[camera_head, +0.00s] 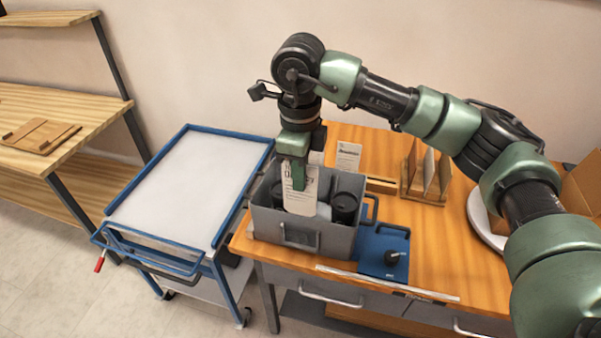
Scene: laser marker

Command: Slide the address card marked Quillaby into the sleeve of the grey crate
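My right gripper (297,172), green, reaches down from above over the grey crate (304,240). It is shut on a white address card (301,200), which hangs upright with its lower end over the crate's open top. The print on this card is too small to read, and a finger covers part of it. The crate stands on the wooden table. A grey fitting shows on its front wall; I cannot tell whether it is the sleeve or a handle. Dark cylindrical items (345,205) are in the crate. My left gripper is not in view.
Another printed card (348,157) stands behind the crate. A wooden rack (426,180) with upright panels is to its right. A blue device (383,252) with a black knob sits beside the crate. A blue-framed cart (190,185) with an empty white top is at left.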

